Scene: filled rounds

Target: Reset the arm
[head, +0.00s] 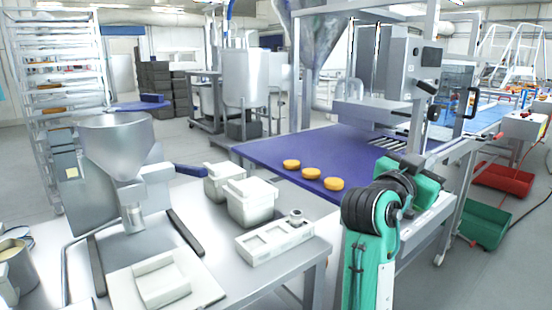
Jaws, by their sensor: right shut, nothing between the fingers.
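My right arm rises from the bottom edge, green and black, at the right of the head view. Its gripper (426,164) is at the far end of the arm, by the right side of the blue conveyor belt (262,152); it is shut and empty, largely hidden behind my arm's joints. Three orange-brown rounds (311,174) lie in a row on the belt, left of my arm and apart from it. My left gripper is not in view.
A steel table (221,261) on the left bears white lidded tubs (251,204), a white tray (275,240) and a hopper machine (115,135). A grey machine (398,70) stands over the belt's far end. Red (503,179) and green (486,222) bins stand at right.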

